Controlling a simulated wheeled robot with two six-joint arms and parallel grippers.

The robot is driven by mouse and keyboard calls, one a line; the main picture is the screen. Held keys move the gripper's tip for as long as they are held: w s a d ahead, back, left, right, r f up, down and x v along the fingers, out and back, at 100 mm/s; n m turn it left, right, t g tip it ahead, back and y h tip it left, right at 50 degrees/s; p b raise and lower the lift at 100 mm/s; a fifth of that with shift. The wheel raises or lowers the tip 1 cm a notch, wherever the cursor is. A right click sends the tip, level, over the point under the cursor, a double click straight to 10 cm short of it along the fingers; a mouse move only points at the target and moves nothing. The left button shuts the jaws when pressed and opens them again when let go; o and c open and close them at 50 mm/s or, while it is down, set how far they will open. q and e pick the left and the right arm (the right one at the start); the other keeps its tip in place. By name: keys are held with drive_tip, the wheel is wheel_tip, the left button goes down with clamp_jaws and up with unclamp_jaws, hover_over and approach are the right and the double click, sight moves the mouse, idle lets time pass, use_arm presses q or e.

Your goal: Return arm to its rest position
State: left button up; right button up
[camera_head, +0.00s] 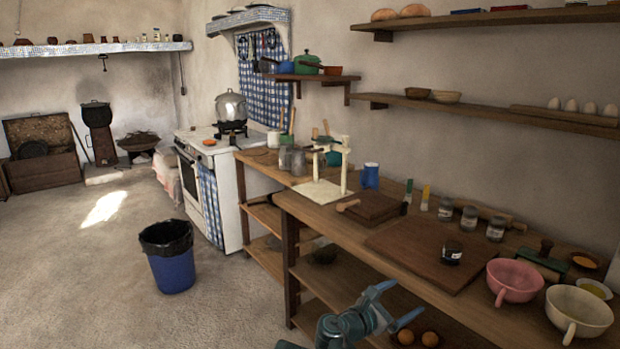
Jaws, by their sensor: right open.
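My right gripper (408,299) is at the bottom centre, in front of the wooden counter (492,316) and below its top. Its two blue-tipped fingers are spread apart, pointing right, with nothing between them. Part of my arm shows behind it at the bottom edge. My left gripper is not in view.
A cutting board (405,255) on the counter bears a small dark jar (452,253). A pink cup (515,280) and a cream cup (578,312) stand at the right. Brown round items (405,337) lie near the gripper. A blue bin (170,268) stands on open floor.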

drive_tip(key=s+d+f+m+g+y, duration=0.3)
drive_tip(key=s+f+m+g+y, duration=0.15)
drive_tip(key=f+m, duration=0.45)
drive_tip(key=s+a+f+m+g+y, duration=0.5)
drive_tip(key=s+a+f+m+y, duration=0.35)
drive_tip(key=f+m, duration=0.35)
drive_tip(key=s+a+r+n, duration=0.25)
drive_tip(key=s+a, duration=0.35)
drive_tip(key=a, duration=0.4)
wheel_tip(320, 180, up, 17)
drive_tip(key=p, duration=1.8)
drive_tip(key=shift+s+a+r+h, duration=0.15)
drive_tip(key=shift+s+a+h, duration=0.05)
drive_tip(key=shift+a+h, duration=0.1)
drive_tip(key=shift+g, duration=0.25)
